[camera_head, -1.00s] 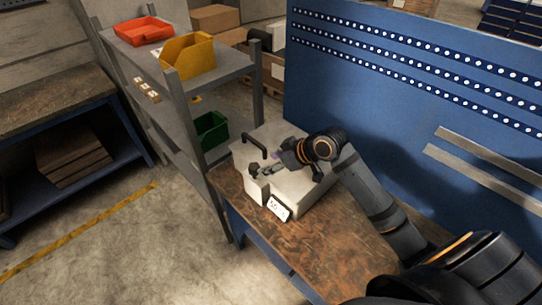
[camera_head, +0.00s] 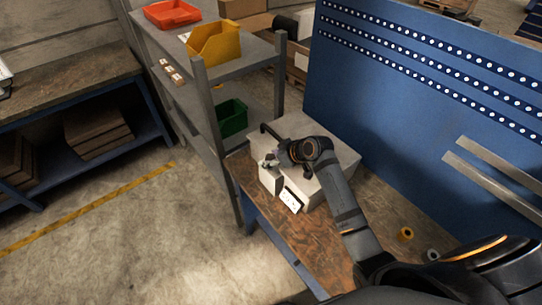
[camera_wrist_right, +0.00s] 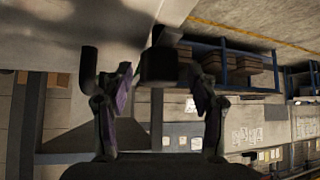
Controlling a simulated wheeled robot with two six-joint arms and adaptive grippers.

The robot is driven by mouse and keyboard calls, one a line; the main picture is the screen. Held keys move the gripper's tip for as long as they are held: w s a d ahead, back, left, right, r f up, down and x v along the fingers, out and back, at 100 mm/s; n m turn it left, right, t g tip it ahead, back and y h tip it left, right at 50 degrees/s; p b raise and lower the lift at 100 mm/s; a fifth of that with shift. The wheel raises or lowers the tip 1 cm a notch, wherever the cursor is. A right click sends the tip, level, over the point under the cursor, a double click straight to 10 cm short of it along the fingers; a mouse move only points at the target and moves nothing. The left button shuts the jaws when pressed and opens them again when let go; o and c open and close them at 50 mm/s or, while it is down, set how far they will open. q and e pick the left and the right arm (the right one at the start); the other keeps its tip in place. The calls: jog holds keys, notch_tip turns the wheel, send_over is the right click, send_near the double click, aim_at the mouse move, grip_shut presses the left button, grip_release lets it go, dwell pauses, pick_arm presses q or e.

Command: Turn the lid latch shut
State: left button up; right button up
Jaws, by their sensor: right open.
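A pale grey box with a lid (camera_head: 340,160) stands on the brown workbench. It has a black bar handle (camera_head: 266,130) at its back left and a small black latch (camera_head: 270,160) at its left front side. My right gripper (camera_head: 281,156) is at the latch, partly covering it. In the right wrist view, the gripper (camera_wrist_right: 160,88) is open, with the dark latch knob (camera_wrist_right: 165,58) just beyond and between the fingertips. A dark bar end (camera_wrist_right: 88,68), probably the handle, shows beside the left finger. Contact cannot be told. My left gripper is not in view.
A grey shelf stands left of the workbench, with a yellow bin (camera_head: 215,42), a red tray (camera_head: 172,13) and a green bin (camera_head: 231,117). A blue panel (camera_head: 400,110) closes off the back. Yellow (camera_head: 405,234) and grey rolls lie at the bench's right.

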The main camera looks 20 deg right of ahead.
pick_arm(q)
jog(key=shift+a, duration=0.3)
pick_arm(e)
jog(key=shift+f, duration=0.1)
jog(key=c, duration=1.2)
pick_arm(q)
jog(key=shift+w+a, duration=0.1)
